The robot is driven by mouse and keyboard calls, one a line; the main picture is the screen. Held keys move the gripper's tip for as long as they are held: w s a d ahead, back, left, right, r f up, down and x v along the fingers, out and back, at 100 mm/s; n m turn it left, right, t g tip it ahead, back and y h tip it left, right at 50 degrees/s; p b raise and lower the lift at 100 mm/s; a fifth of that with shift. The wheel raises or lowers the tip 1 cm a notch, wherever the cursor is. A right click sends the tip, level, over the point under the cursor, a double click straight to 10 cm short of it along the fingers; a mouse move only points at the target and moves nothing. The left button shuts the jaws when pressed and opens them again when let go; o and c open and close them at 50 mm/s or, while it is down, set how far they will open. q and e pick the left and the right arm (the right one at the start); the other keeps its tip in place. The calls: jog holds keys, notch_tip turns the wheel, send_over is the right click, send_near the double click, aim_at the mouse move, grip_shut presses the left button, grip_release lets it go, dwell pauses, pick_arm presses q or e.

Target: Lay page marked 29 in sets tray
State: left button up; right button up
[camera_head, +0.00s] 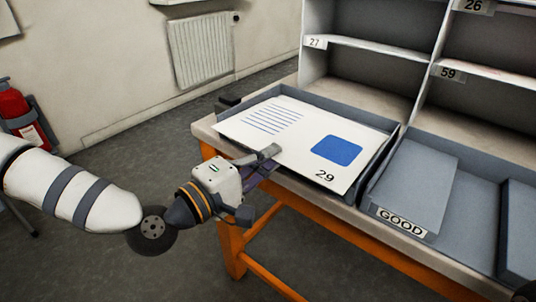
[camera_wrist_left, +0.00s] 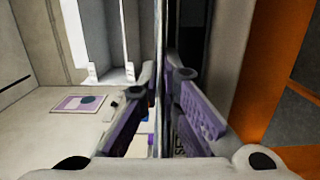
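The page marked 29 (camera_head: 291,139) is a white sheet with blue lines and a blue square. In the head view it lies roughly flat over the grey open tray (camera_head: 372,120), covering most of it. Its left part reaches over the tray's near-left rim. My left gripper (camera_head: 272,160) is at the page's near-left edge, one finger above and one below, and looks shut on it. In the left wrist view the page (camera_wrist_left: 160,40) is a thin upright line between the purple-padded fingers. A partly hidden label shows below them.
A grey tray labelled GOOD (camera_head: 401,222) stands to the right on the table (camera_head: 205,132), which has orange legs. Shelves (camera_head: 365,46) with number labels rise behind. A radiator (camera_head: 200,48) and fire extinguisher (camera_head: 18,115) are at the wall. Floor is clear at left.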

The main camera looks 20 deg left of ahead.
pick_arm(q)
jog(key=o, duration=0.4)
jog(key=shift+c, duration=0.2)
